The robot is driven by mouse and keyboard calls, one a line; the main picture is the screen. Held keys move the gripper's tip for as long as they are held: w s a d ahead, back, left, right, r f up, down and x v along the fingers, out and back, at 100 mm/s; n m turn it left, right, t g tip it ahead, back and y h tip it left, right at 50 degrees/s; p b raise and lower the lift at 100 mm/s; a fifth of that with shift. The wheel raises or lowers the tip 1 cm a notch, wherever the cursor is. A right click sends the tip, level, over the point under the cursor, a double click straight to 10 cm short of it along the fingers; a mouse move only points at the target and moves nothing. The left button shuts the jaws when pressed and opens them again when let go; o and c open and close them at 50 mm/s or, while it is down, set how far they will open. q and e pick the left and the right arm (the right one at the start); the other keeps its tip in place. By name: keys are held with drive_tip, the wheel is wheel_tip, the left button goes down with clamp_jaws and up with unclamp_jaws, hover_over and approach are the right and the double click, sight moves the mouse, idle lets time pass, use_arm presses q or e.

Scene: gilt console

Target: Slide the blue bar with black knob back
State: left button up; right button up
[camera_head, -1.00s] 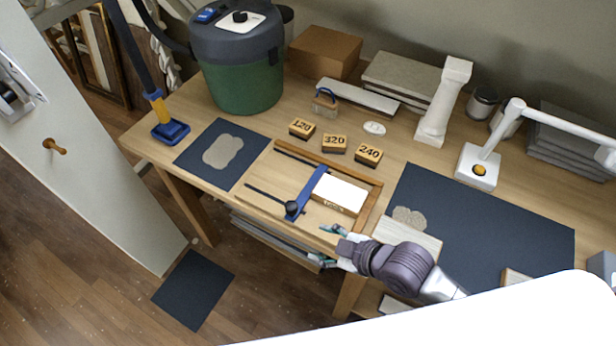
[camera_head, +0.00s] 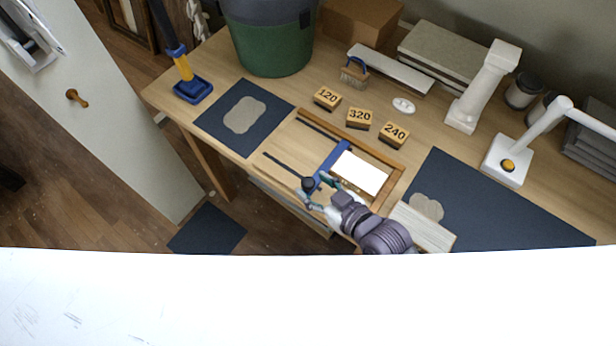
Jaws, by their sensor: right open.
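The blue bar (camera_head: 334,160) lies across a wooden frame (camera_head: 390,188) set on the table, against the left side of a white block (camera_head: 360,172). Its black knob (camera_head: 309,184) is at the bar's near end, beside a dark slot (camera_head: 284,170). My right gripper (camera_head: 314,190) is open at the knob, with its fingers around or just beside it; I cannot tell whether they touch. The gripper hides part of the bar's near end. My left gripper is not in view.
Blocks marked 120 (camera_head: 327,98), 320 (camera_head: 360,118) and 240 (camera_head: 394,134) stand behind the frame. A dark mat (camera_head: 215,121) lies left, and a pale wooden board (camera_head: 424,228) lies right of it. A white surface covers the bottom of the view.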

drive_tip(key=shift+x, duration=1.5)
clamp_jaws()
